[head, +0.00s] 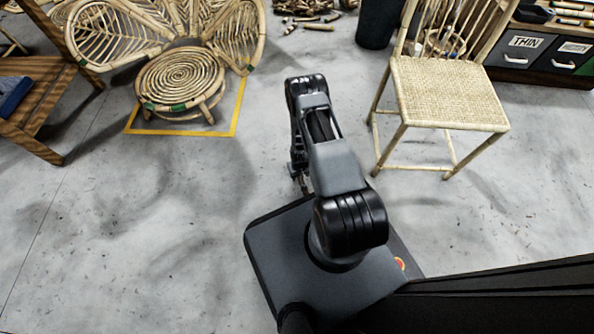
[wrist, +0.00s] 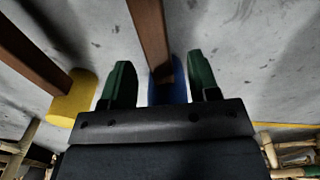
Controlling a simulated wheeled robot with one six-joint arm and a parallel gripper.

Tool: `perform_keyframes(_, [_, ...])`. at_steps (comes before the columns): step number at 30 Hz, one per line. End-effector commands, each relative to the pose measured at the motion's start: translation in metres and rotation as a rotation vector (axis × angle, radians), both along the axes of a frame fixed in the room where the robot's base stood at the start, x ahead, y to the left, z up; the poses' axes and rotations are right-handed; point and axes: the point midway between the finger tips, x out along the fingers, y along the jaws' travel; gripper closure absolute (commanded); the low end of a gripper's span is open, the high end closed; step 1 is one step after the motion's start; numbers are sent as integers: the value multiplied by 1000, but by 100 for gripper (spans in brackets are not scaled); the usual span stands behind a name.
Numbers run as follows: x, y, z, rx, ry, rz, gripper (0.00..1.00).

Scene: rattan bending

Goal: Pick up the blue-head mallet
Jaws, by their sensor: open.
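The blue-head mallet shows in the wrist view, its blue head (wrist: 180,93) partly hidden behind the edge of my gripper's body. Its brown handle (wrist: 148,30) runs up out of the top of the picture. My gripper (wrist: 160,70) is open, its two dark green fingers apart on either side of the mallet. The mallet appears nearer the right finger. I cannot tell whether it lies between the fingers or beyond them. In the head view, my arm hides the gripper, and I see no mallet there.
A yellow-head mallet (wrist: 72,98) with a brown handle is left of my gripper. In the head view, a rattan seat (head: 180,80) stands inside a yellow floor outline, a woven chair (head: 446,95) at right, a wooden bench (head: 35,105) at left. The grey floor between is clear.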

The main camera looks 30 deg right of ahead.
Motion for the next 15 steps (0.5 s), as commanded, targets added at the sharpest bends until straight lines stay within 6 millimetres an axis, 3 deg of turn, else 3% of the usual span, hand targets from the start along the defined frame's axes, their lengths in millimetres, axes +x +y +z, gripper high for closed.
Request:
perform_keyframes(1, [0, 0, -13, 0, 0, -2, 45])
perform_keyframes(6, [-1, -1, -28, 1, -1, -1, 45])
perform_keyframes(15, [0, -1, -34, 2, -3, 1, 45])
